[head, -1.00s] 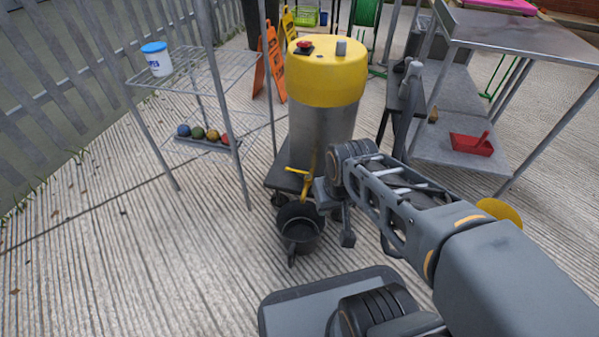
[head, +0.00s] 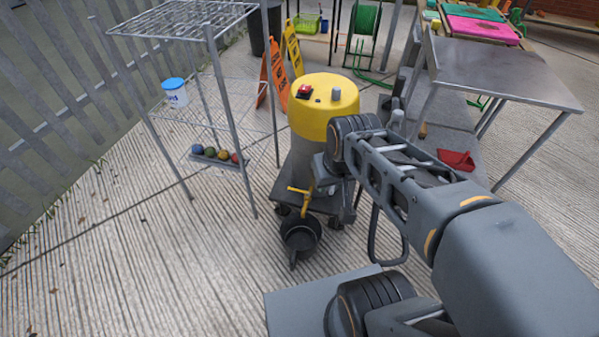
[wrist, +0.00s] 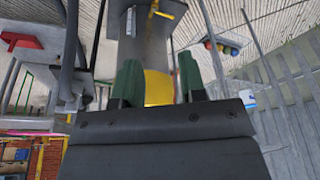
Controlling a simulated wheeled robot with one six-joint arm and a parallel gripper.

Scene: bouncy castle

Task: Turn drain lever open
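A steel drum vacuum with a yellow top (head: 325,108) stands upright on a dark wheeled base. A yellow drain lever (head: 300,191) sits low on its front, above a black bucket (head: 301,237). In the wrist view, which looks upside down, the lever (wrist: 167,9) is at the top edge, beyond the fingertips. The steel drum (wrist: 140,45) and yellow top fill the space behind the fingers. My gripper (wrist: 158,65) is open and empty, its two green-padded fingers apart and clear of the lever. In the head view my arm hides most of the gripper, just right of the lever.
A wire rack (head: 215,80) with several coloured balls (head: 220,154) stands left of the drum. A steel table (head: 500,75) and a red dustpan (head: 457,160) are to the right. Ribbed ground at front left is free.

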